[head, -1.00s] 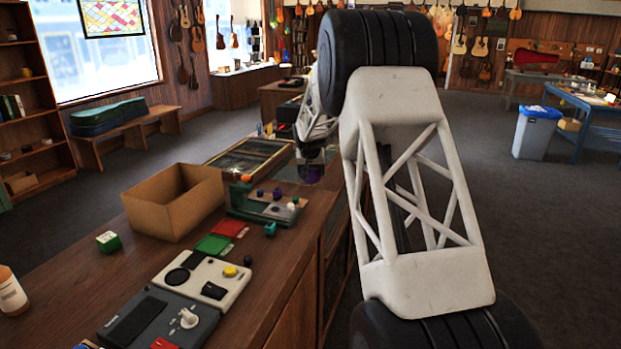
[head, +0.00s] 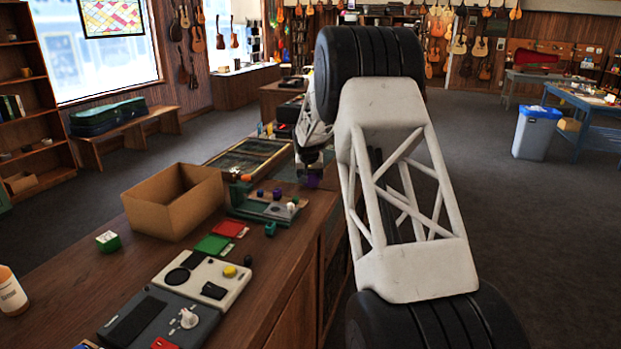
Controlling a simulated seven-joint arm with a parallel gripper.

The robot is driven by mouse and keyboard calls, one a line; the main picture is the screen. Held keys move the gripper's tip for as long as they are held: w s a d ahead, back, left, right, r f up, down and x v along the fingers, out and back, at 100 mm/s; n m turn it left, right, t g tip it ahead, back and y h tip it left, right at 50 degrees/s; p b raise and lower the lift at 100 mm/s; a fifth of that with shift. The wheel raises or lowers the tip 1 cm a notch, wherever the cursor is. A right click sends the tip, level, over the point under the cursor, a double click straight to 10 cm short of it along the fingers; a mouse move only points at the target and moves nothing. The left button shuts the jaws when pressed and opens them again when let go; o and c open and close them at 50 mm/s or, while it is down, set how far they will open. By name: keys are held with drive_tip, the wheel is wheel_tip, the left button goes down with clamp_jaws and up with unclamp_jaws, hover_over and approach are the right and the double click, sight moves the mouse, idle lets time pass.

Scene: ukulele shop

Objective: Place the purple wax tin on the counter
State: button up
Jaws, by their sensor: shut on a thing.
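My gripper (head: 312,172) is small in the view, beyond my own arm link, near the right edge of the wooden counter (head: 277,255). It is shut on the purple wax tin (head: 313,182), which hangs at its lower end. The tin shows as a small dark purple shape against the counter edge. Whether it touches the counter top or is just above it, I cannot tell. The fingers are too small and dark to make out clearly.
An open cardboard box (head: 174,207) stands on the counter, left of a green-grey tray (head: 247,208) with several small coloured pieces. Green (head: 212,244) and red (head: 229,228) cards and a white-grey device (head: 207,277) lie nearer. Bare wood runs along the counter's right edge.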

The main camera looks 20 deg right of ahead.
drive_tip(key=shift+f, duration=0.5)
drive_tip(key=shift+f, duration=0.15)
drive_tip(key=o, duration=1)
drive_tip(key=v, duration=1.2)
